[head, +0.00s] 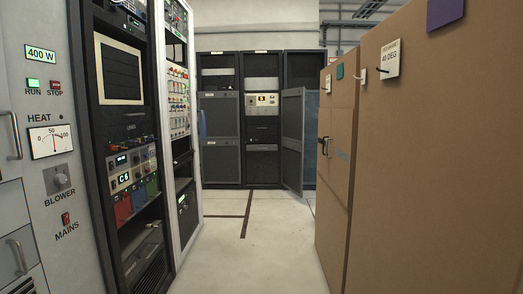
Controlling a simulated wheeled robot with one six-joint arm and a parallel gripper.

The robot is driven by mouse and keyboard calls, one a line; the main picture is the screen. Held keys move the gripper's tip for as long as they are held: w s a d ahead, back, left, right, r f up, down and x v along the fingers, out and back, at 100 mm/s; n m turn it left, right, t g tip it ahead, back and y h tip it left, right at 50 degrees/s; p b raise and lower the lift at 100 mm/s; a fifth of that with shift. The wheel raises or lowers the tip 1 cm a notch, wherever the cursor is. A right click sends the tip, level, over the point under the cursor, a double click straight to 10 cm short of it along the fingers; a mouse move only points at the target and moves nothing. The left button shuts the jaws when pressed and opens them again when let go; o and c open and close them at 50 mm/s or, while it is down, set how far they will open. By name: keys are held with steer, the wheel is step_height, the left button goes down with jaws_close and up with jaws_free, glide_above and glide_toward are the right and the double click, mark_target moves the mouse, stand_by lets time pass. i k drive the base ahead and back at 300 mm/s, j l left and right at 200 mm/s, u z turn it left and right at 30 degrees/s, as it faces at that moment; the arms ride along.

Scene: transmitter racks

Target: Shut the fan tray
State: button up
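I cannot pick out the fan tray with certainty in the head view. A dark unit with a slotted front (150,268) sits low in the black rack on the left, too dim to tell whether it stands out. My gripper does not show in this view.
A grey cabinet (50,185) with a heat meter and handles stands at the near left, beside the black rack (88,130). Brown cabinets (425,170) line the right. At the back, a rack door (292,140) stands open. The pale floor (245,255) between is clear.

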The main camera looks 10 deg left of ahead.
mark_target(270, 146)
steer(key=i+u, duration=0.3)
steer(key=i, duration=7.2)
steer(key=i+l+u, duration=0.1)
steer(key=i, duration=0.55)
steer(key=i+l, duration=0.1)
steer(key=i, duration=0.6)
